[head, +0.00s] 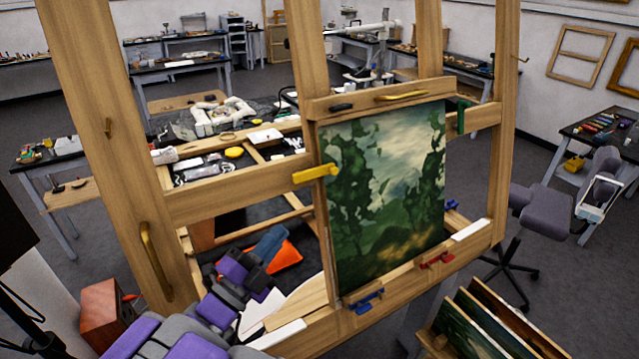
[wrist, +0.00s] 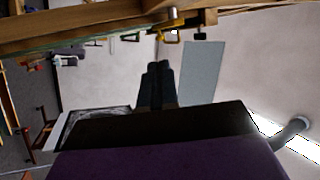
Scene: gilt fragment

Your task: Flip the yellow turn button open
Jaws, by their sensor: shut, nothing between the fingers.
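The yellow turn button (head: 314,173) sits on the wooden easel frame at the left edge of the green landscape painting (head: 385,200). It lies roughly level, and its right end overlaps the painting's edge. My gripper (head: 272,240) is at the end of my purple and grey arm, below and left of the button and apart from it. In the wrist view my gripper (wrist: 158,68) shows as two dark fingers, shut and with nothing between them. A yellowish fitting (wrist: 172,14) shows near the top there; I cannot tell if it is the button.
Other turn buttons sit around the painting: green (head: 461,116) at upper right, blue (head: 366,300) and red (head: 436,259) along the bottom. Brass handles (head: 155,262) are on the frame. An orange object (head: 287,255) lies behind my gripper. Framed pictures (head: 490,325) stand at lower right.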

